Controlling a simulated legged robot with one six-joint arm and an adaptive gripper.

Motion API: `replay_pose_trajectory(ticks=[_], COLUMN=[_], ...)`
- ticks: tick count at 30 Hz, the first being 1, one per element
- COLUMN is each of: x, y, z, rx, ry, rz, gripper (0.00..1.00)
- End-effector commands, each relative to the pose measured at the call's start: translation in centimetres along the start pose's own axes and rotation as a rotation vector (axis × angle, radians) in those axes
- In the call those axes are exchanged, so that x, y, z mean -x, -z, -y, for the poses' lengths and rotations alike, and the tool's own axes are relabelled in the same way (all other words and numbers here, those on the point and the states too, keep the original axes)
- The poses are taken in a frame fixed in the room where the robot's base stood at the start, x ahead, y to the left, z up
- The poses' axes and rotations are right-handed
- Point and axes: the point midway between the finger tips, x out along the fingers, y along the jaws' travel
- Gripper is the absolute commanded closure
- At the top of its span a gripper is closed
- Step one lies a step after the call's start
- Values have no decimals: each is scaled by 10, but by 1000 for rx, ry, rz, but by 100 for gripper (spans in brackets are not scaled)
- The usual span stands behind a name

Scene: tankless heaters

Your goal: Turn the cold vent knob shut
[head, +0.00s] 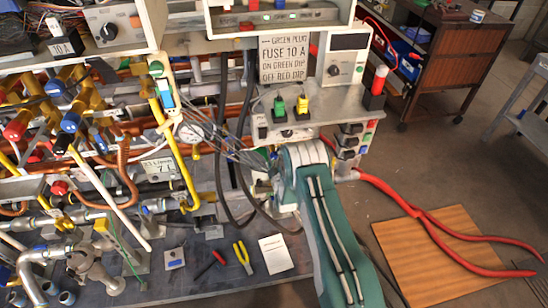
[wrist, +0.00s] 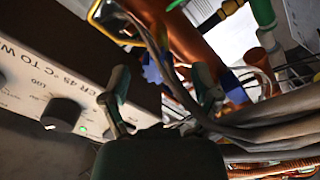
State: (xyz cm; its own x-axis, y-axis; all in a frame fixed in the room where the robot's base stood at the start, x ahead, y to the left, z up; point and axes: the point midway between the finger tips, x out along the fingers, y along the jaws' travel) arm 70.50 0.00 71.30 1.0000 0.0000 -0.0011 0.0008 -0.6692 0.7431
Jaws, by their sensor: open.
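My gripper (wrist: 161,80) shows in the wrist view with its two teal-and-dark fingers apart and nothing seen held between them. A blue part (wrist: 152,68) shows beyond the gap, and it is not clear what it is. No knob can be read as the cold vent knob. In the head view, blue-ended handles (head: 72,118) stand among the pipes at the left. In that view my teal arm reaches up toward the pipework from the bottom, and the gripper itself is hidden.
A white panel (wrist: 30,70) with a dark round knob (wrist: 62,113) is close on the left in the wrist view. Grey cables (wrist: 270,125) run close on the right.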

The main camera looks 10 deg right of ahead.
Motion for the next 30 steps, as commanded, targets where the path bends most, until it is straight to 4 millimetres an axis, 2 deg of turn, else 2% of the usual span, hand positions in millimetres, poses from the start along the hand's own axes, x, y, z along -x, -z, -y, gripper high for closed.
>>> replay_pose_trajectory(ticks=[6, 14, 17, 18, 19, 20, 30], x=[-16, -17, -17, -17, -17, -17, -17], y=[0, 0, 0, 0, 0, 0, 0], z=[0, 0, 0, 0, 0, 0, 1], rx=[0, 0, 0, 0, 0, 0, -16], ry=[-1, 0, 0, 0, 0, 0, 3], rz=[-1, 0, 0, 0, 0, 0, 0], gripper=[21, 21, 61, 79, 92, 100, 100])
